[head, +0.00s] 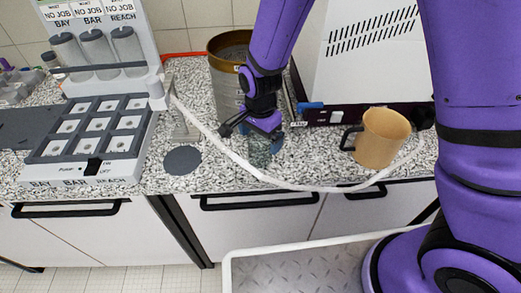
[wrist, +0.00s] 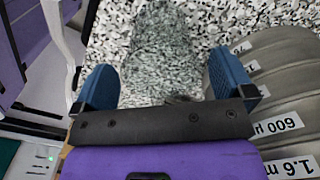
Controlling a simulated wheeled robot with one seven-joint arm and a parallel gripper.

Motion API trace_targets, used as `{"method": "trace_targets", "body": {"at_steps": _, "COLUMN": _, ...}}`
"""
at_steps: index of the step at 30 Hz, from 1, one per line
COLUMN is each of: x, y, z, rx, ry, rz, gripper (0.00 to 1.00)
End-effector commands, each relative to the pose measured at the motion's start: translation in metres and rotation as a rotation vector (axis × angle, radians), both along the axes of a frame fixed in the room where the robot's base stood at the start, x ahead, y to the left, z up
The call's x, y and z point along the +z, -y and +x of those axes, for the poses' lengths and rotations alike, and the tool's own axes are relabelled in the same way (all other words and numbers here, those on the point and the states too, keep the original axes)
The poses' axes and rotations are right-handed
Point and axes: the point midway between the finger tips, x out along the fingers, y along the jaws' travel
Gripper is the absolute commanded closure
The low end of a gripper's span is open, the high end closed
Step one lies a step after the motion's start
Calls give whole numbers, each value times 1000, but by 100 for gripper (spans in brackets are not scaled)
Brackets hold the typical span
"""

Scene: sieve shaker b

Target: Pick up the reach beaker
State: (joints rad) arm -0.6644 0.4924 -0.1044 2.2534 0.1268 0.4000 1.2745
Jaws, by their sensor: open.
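A clear glass beaker (head: 259,154) stands on the speckled counter, below my gripper. In the wrist view the see-through beaker (wrist: 160,52) shows between and beyond the two blue fingers. My gripper (head: 262,142) points down at it, and in the wrist view the gripper (wrist: 163,80) is open with a finger on either side. I cannot tell whether either finger touches the glass. No label on the beaker is readable. A grey cylinder (head: 127,45) stands under the REACH sign on the machine at left.
A sieve stack (head: 228,95) stands close behind-left of my gripper; its labelled rings (wrist: 265,90) are close at right in the wrist view. A tan mug (head: 382,138) and white box (head: 365,55) are right. A white hose (head: 300,187) runs in front. A dark disc (head: 183,160) lies left.

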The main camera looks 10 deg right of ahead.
Motion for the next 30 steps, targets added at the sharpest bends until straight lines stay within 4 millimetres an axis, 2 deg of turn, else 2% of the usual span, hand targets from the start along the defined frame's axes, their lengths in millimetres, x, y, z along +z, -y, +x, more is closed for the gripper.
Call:
{"method": "trace_targets", "body": {"at_steps": 3, "x": -18, "y": 1, "z": 2, "rx": -2, "ry": -4, "rz": -2, "gripper": 0}}
{"method": "trace_targets", "body": {"at_steps": 7, "x": -32, "y": 1, "z": 2, "rx": -1, "ry": -3, "rz": -1, "gripper": 0}}
{"method": "trace_targets", "body": {"at_steps": 17, "x": -39, "y": 1, "z": 2, "rx": -1, "ry": 0, "rz": 0, "gripper": 0}}
{"method": "trace_targets", "body": {"at_steps": 18, "x": -39, "y": 1, "z": 2, "rx": -1, "ry": -1, "rz": -1, "gripper": 3}}
{"method": "trace_targets", "body": {"at_steps": 25, "x": -39, "y": 1, "z": 2, "rx": 0, "ry": -1, "rz": -1, "gripper": 56}}
{"method": "trace_targets", "body": {"at_steps": 30, "x": -39, "y": 1, "z": 2, "rx": -1, "ry": -1, "rz": -1, "gripper": 56}}
